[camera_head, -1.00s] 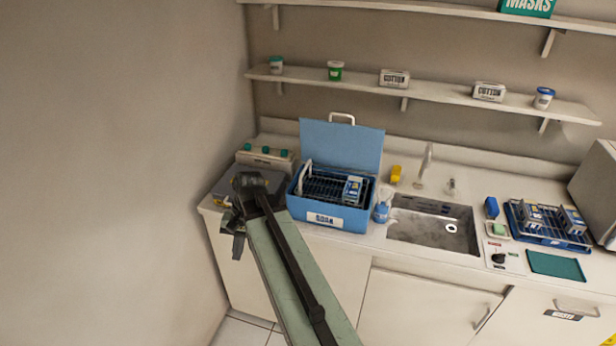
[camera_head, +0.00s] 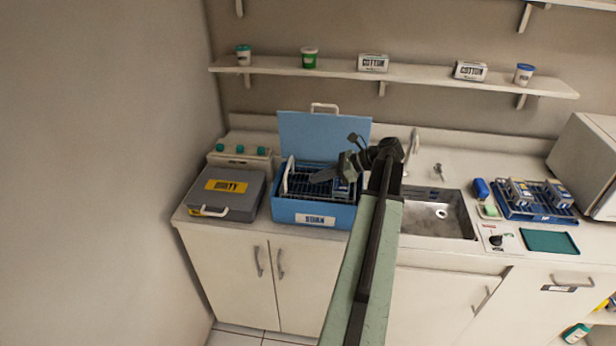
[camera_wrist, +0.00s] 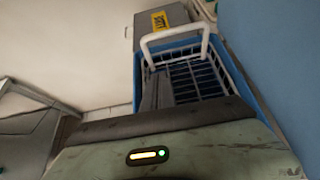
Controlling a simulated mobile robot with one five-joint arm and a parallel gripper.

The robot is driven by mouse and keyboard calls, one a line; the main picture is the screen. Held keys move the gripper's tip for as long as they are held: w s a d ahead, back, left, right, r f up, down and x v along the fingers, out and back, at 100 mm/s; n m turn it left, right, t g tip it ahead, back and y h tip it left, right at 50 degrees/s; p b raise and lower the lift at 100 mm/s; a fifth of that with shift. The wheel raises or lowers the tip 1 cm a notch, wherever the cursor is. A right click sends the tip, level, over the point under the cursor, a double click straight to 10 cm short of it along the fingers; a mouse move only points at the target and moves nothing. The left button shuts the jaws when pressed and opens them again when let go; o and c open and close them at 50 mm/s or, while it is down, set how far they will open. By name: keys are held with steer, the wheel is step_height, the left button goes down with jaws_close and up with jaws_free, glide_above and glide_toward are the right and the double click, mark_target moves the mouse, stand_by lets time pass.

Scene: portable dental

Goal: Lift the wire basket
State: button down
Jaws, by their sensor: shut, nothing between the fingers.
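The wire basket (camera_head: 300,188) sits inside the open blue box (camera_head: 318,214) on the counter. Its white handle (camera_head: 288,176) stands up at the left end. In the wrist view, the wire basket (camera_wrist: 205,78) shows its white grid and the handle arches at the far end. My gripper (camera_head: 318,177) reaches from the right over the box; its fingers are closed and empty, pointing toward the handle end. In the wrist view, the fingers (camera_wrist: 156,92) lie over the basket. I cannot tell whether they touch it. My arm partly hides the basket's right end and the labelled packet there.
The box's raised lid (camera_head: 322,136) stands behind the basket. A grey case (camera_head: 226,194) lies close on the left. On the right are the sink (camera_head: 440,215), a blue rack (camera_head: 540,212) with packets and a green tray (camera_head: 549,242). A shelf (camera_head: 420,80) runs above.

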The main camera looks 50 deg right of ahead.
steer(key=b, duration=0.4)
glide_toward(282, 192)
steer(key=x, duration=0.4)
steer(key=shift+w+f, duration=0.2)
step_height(282, 192, up, 4)
steer(key=p, duration=0.3)
steer(key=shift+w+p, duration=0.15)
steer(key=shift+p, duration=0.15)
steer(key=shift+w+a+r+p, duration=0.1)
steer(key=shift+r+p, duration=0.2)
steer(key=shift+p, duration=0.05)
